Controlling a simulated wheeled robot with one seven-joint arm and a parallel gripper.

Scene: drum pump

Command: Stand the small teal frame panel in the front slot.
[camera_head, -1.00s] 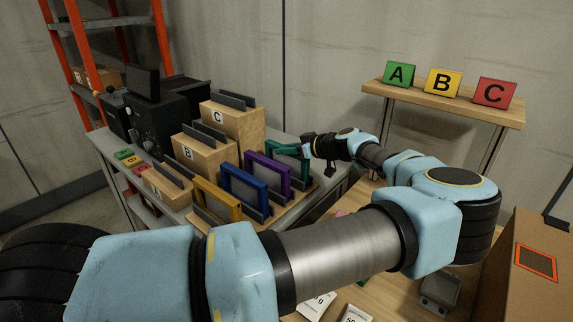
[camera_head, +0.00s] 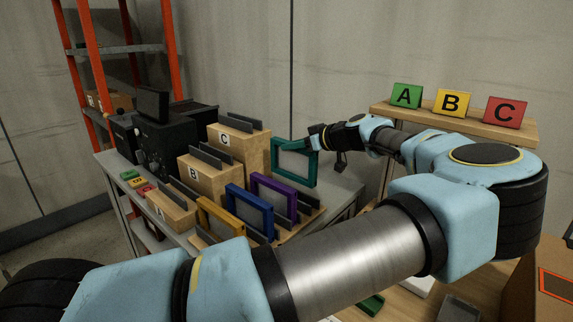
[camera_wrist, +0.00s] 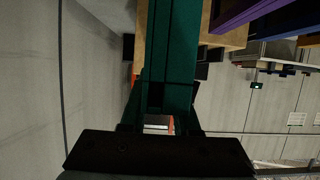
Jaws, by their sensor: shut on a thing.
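The teal frame panel (camera_head: 312,170) is upright in my gripper (camera_head: 318,141), behind and to the right of the purple frame. My gripper is shut on the panel's upper right part. In the wrist view the teal panel (camera_wrist: 172,60) runs up from between the fingers of my gripper (camera_wrist: 160,122). A low wooden rack (camera_head: 317,212) with dark upright slot plates holds the purple frame (camera_head: 290,192), the blue frame (camera_head: 267,222) and a yellow frame (camera_head: 207,217) in a row. I cannot tell which slot is the front slot; frames and my arm hide part of the rack.
Stepped wooden blocks marked A (camera_head: 170,209), B (camera_head: 212,180) and C (camera_head: 245,150) with grey plates stand behind the row. A grey bench top (camera_head: 338,193) is clear right of the rack. A shelf (camera_head: 455,122) with letter signs stands at the back right.

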